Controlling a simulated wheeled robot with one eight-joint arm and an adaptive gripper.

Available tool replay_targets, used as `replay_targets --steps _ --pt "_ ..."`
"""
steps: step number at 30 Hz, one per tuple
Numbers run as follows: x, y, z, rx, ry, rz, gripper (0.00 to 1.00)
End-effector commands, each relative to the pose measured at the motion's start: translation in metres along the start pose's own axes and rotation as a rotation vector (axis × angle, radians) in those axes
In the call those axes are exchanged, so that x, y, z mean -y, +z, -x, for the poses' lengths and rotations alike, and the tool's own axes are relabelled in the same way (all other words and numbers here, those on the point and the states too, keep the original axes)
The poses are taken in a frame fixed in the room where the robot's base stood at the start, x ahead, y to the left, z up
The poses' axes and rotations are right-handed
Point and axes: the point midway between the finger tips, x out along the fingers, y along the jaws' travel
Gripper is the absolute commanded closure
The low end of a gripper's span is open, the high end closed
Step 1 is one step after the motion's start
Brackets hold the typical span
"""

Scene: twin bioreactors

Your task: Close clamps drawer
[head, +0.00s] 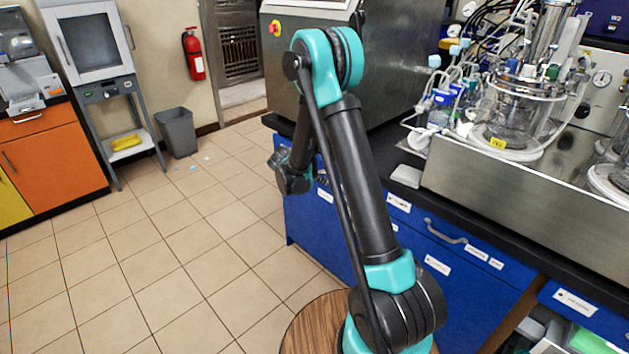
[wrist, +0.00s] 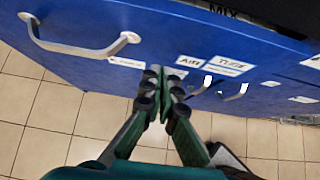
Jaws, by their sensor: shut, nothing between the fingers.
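Blue drawer fronts (head: 462,258) run under the black bench in the head view, with a grey handle (head: 445,232) and white labels. The labels are too small to read there, so I cannot tell which one is the clamps drawer. No drawer clearly sticks out. In the wrist view a blue front (wrist: 150,38) fills the upper part, with a large pale handle (wrist: 80,42) at left. My gripper (wrist: 160,74) is shut and empty, its fingertips over the blue front near white labels. I cannot tell whether they touch it.
Bioreactor glassware (head: 515,115) and tubing stand in a steel tray (head: 530,185) on the bench. A grey bin (head: 177,132) stands by the wall.

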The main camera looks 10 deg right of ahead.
Motion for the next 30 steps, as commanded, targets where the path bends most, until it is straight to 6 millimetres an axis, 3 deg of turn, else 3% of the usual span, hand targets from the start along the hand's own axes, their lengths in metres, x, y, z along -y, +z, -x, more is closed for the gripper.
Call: replay_targets --steps 6,20,30 --pt "0.0 0.015 -0.015 0.0 -0.001 -0.001 1.0" --pt "0.0 0.018 -0.019 0.0 -0.001 0.0 1.0" --pt "0.0 0.049 -0.052 -0.001 -0.002 -0.001 1.0"
